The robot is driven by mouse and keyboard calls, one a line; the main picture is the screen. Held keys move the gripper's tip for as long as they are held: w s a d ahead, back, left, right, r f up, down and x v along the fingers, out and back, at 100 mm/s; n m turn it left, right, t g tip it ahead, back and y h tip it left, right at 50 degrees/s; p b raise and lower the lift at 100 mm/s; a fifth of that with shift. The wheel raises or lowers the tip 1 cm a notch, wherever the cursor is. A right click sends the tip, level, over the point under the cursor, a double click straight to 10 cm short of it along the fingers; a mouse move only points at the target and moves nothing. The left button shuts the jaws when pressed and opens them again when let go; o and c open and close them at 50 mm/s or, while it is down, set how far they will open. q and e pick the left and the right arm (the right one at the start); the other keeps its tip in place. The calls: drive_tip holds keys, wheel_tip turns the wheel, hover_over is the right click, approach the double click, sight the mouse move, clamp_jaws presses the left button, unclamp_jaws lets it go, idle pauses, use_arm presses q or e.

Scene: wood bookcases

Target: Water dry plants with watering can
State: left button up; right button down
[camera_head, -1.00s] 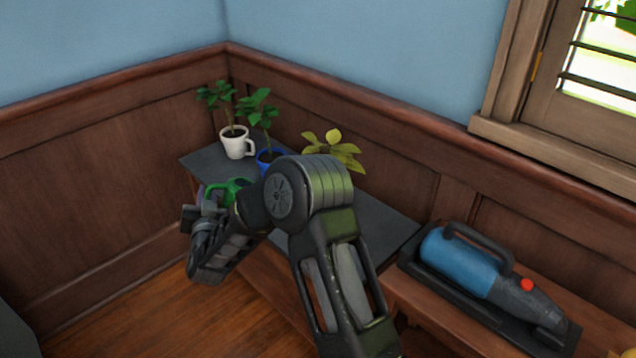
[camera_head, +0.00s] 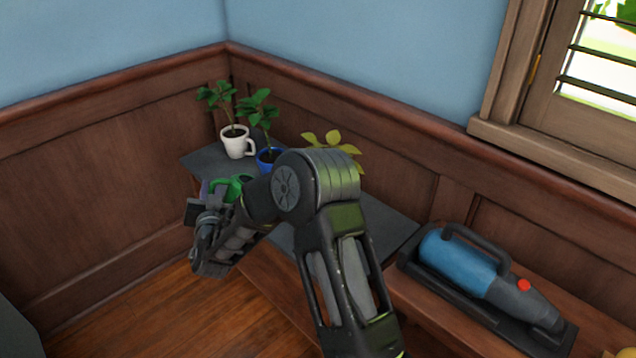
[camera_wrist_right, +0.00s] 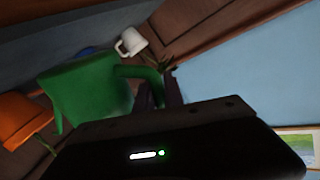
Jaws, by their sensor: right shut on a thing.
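My right gripper (camera_head: 212,200) is shut on the green watering can (camera_head: 234,184), near the front left of the dark-topped shelf. In the right wrist view the can (camera_wrist_right: 85,88) tilts in the picture, with its handle (camera_wrist_right: 143,72) at the fingers (camera_wrist_right: 162,92). A leafy green plant stands in a white mug (camera_head: 237,142) at the back left. Another green plant stands in a blue pot (camera_head: 268,157) beside it. A yellowish plant (camera_head: 335,147) is behind my right arm, its pot hidden in the head view. An orange pot (camera_wrist_right: 20,118) shows in the wrist view. My left gripper is out of view.
The dark shelf top (camera_head: 385,228) is bare to the right of the plants. A blue handheld vacuum (camera_head: 470,268) lies on a lower wooden surface at the right. Panelled walls (camera_head: 110,150) meet behind the plants.

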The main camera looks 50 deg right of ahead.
drive_tip(key=shift+d+r+p, duration=0.2)
drive_tip(key=shift+r+p, duration=0.1)
drive_tip(key=shift+r, duration=0.2)
drive_tip(key=shift+s, duration=0.1)
drive_tip(key=shift+s+d+r+m+p, duration=0.1)
drive_tip(key=shift+d+r+m+p, duration=0.2)
drive_tip(key=shift+r+m+p, duration=0.15)
idle(1.8)
drive_tip(key=w+a+f+n+b, duration=0.1)
drive_tip(key=a+f+n+b, duration=0.2)
drive_tip(key=f+b, duration=0.4)
drive_tip(key=shift+w+a+f+n+t+b, duration=0.2)
drive_tip(key=shift+a+f+n+t+b, duration=0.15)
drive_tip(key=shift+f+n, duration=0.45)
drive_tip(key=shift+a+f, duration=0.1)
drive_tip(key=shift+w+a+f+n+h+b, duration=0.2)
drive_tip(key=shift+f+n+h+b, duration=0.1)
drive_tip(key=shift+f+n+b, duration=0.15)
